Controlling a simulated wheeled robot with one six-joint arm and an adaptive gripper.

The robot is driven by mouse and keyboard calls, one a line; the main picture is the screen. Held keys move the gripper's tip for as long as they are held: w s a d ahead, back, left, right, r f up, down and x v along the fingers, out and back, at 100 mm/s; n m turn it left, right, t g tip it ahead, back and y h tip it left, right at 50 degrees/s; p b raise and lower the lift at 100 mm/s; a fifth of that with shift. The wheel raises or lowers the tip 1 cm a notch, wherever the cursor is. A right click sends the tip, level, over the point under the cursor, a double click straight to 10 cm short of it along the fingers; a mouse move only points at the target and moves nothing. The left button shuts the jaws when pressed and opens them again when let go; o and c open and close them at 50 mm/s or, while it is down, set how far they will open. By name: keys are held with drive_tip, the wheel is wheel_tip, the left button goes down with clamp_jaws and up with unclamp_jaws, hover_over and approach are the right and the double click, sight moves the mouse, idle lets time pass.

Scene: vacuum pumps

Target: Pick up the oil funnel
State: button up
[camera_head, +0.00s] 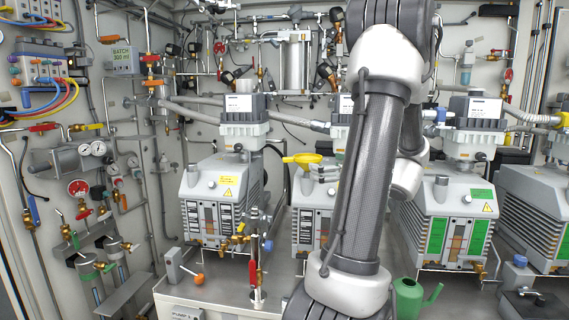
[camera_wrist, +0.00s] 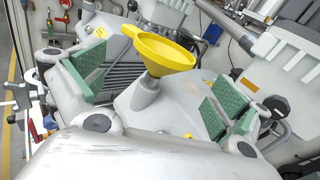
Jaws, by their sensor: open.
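The yellow oil funnel (camera_wrist: 165,52) stands in a grey filler neck on top of a pump (camera_wrist: 170,105) in the wrist view. Its wide mouth faces up and a small tab sticks out at its left. My gripper (camera_wrist: 155,88) is open, with one green-padded finger left of the funnel and the other right of it. Neither pad appears to touch the funnel. In the head view the funnel (camera_head: 302,159) shows on the second pump from the left, just left of my arm. My arm hides much of that pump.
More pumps stand in the row, one at left (camera_head: 212,200) and one at right (camera_head: 447,215). Pipes, gauges and valves crowd the walls. A green watering can (camera_head: 410,298) and an orange-knobbed lever (camera_head: 198,279) are at the front of the bench.

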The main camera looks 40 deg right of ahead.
sight(308, 171)
drive_tip(key=shift+w+d+r+m+t, duration=0.15)
drive_tip(key=shift+w+r+m+t, duration=0.2)
drive_tip(key=shift+r, duration=0.2)
drive_tip(key=shift+s+r, duration=0.1)
drive_tip(key=shift+s, duration=0.1)
drive_tip(key=shift+m, duration=0.25)
drive_tip(key=w, duration=0.8)
drive_tip(key=shift+s, duration=0.1)
drive_tip(key=c, duration=1)
